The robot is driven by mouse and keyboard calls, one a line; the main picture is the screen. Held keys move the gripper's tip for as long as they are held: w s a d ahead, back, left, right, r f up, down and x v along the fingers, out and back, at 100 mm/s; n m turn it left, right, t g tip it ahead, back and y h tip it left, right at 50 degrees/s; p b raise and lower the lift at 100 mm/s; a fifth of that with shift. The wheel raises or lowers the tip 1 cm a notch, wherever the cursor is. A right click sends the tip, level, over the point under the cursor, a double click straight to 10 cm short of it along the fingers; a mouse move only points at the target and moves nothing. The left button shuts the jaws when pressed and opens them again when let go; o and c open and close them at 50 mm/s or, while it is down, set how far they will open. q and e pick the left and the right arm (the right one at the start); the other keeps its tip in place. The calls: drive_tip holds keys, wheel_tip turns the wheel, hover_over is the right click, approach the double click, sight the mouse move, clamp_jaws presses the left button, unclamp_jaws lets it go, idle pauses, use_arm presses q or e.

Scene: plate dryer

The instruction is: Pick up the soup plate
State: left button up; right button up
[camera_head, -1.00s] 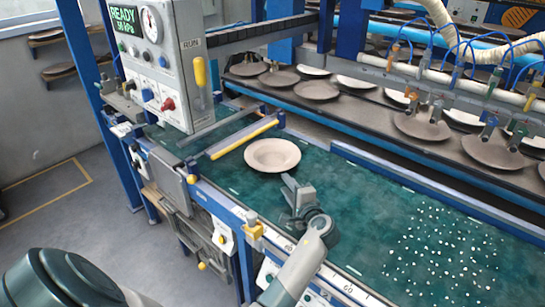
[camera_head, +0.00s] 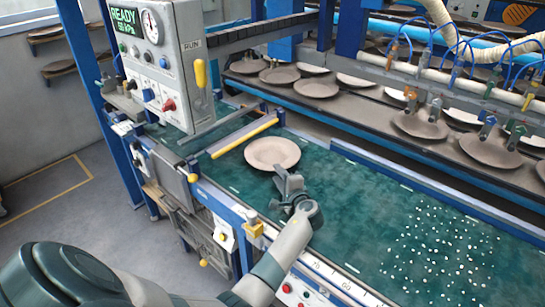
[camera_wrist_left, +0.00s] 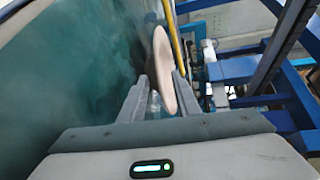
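The soup plate (camera_head: 272,152) is pale beige with a wide rim and lies on the green belt. My left gripper (camera_head: 283,180) is at the plate's near side, its fingertips close to the rim. In the left wrist view the plate (camera_wrist_left: 162,62) shows nearly edge-on, its lower rim reaching between the two spread fingers of the left gripper (camera_wrist_left: 160,92). A gap shows on the left finger's side; the right finger is very close to the rim, and I cannot tell if it touches. My right gripper is not in view.
A yellow-edged bar (camera_head: 244,138) crosses the belt just behind the plate. A control box (camera_head: 165,65) stands at the back left. A rack of several brown plates (camera_head: 316,88) runs behind. White bits (camera_head: 440,250) lie on the belt at right.

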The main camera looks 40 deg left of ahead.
sight(273, 169)
use_arm(q)
drive_tip(key=x, duration=0.1)
drive_tip(key=p+x, duration=0.1)
drive_tip(key=x, duration=0.1)
drive_tip(key=shift+s+a, duration=0.15)
drive_tip(key=shift+s, duration=0.15)
drive_tip(key=shift+x, duration=0.85)
drive_tip(key=shift+f, duration=0.15)
drive_tip(key=shift+c, duration=0.6)
clamp_jaws()
drive_tip(key=shift+r, duration=0.2)
